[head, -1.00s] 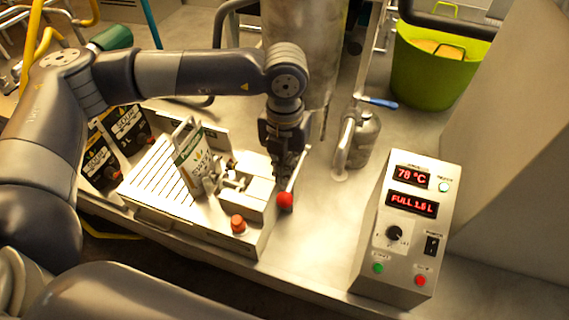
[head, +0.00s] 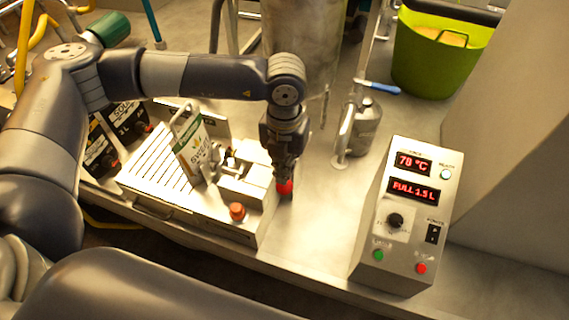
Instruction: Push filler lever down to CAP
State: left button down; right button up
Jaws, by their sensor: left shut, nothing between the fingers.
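The filler (head: 247,186) is a pale metal unit on the bench, with a slatted tray to its left. Its lever ends in a red ball knob (head: 285,188) at the unit's right side. My left gripper (head: 285,176) points down with its fingertips right at the top of the knob and covers the lever's arm. It is shut with nothing in it. A pouch with a green and white label (head: 194,148) stands upright at the filler's left. No CAP marking can be read. My right gripper is not in view.
A metal canister (head: 365,127) and a green bucket (head: 440,62) stand behind. A red-orange button (head: 237,211) is on the filler's front. Bare bench lies between filler and control box.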

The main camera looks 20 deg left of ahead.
aim_at(286, 187)
pick_arm(q)
jog(key=shift+f, duration=1.15)
jog(key=shift+f+b, duration=0.8)
jog(key=shift+f, duration=0.45)
jog(key=shift+w+f+b, duration=0.2)
jog(key=shift+f+b, duration=1.05)
jog(key=shift+b, duration=0.05)
jog(key=shift+w+f+b, duration=0.2)
jog(key=shift+f+b, duration=0.3)
jog(key=shift+b, duration=0.1)
jog(key=shift+w+f+b, duration=0.15)
jog(key=shift+f+b, duration=0.35)
jog(key=shift+b, duration=0.05)
jog(key=shift+r, duration=0.1)
